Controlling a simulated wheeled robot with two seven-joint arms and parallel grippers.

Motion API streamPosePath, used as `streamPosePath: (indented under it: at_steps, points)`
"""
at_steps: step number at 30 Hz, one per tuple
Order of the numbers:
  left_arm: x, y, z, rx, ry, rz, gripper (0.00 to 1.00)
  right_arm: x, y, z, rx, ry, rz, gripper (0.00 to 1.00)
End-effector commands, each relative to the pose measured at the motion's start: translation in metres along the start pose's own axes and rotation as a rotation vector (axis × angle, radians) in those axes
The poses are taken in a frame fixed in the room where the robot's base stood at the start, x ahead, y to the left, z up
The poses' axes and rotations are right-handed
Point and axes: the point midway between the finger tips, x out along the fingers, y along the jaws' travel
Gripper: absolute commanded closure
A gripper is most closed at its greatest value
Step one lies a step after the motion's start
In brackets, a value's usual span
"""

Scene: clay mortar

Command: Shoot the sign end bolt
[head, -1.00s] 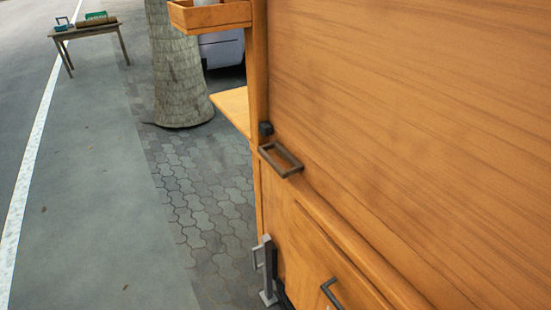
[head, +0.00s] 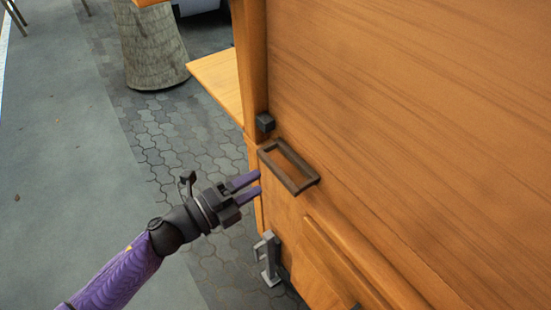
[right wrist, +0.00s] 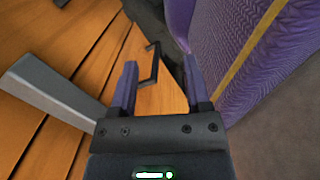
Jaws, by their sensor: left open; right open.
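On the orange wooden stand's near corner, a dark rectangular loop (head: 303,184) sticks out, with a small black block (head: 265,122) just above it. Lower down, a grey metal upright fitting with a side handle (head: 270,262) stands at the stand's edge. I cannot tell for certain which of these is the sign end bolt. My left gripper (head: 257,184) is open and empty, its purple fingers pointing right, just below and left of the loop and above the grey fitting. My right gripper (right wrist: 159,62) is open; a dark handle (right wrist: 154,64) on wood shows between its fingers, contact unclear.
The large wooden panel (head: 410,110) fills the right side. A wooden shelf (head: 218,82) juts out left of the post. A tree trunk (head: 152,50) stands behind on the paving. In the right wrist view, a grey bar (right wrist: 50,90) lies left of the fingers. Open ground lies to the left.

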Motion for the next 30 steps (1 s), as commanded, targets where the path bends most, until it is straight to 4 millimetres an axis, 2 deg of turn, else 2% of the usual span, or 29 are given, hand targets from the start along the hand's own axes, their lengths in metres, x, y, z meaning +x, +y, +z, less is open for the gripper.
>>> streamPosePath:
  at_steps: [3, 9, 19, 27, 28, 30]
  points:
    - [0.029, 0.001, 0.001, -0.001, -0.001, -0.003, 0.39, 0.005, 0.002, 0.009, -0.004, -0.018, 0.004, 0.39]
    - [0.057, 0.002, 0.001, -0.005, -0.004, 0.000, 0.39, 0.009, 0.007, 0.010, -0.005, -0.022, 0.012, 0.39]
    - [0.062, 0.001, 0.001, -0.006, -0.005, 0.001, 0.39, 0.010, 0.007, 0.001, -0.001, -0.009, 0.012, 0.39]
    - [0.062, 0.001, 0.001, -0.006, -0.005, 0.001, 0.96, 0.010, 0.000, -0.003, 0.004, -0.003, 0.001, 0.39]
    - [0.062, 0.001, 0.001, -0.006, -0.005, 0.001, 1.00, 0.010, 0.000, -0.003, 0.004, -0.003, 0.000, 0.39]
    - [0.062, 0.001, 0.001, -0.006, -0.005, 0.002, 1.00, 0.010, -0.001, -0.002, 0.004, -0.004, 0.000, 0.39]
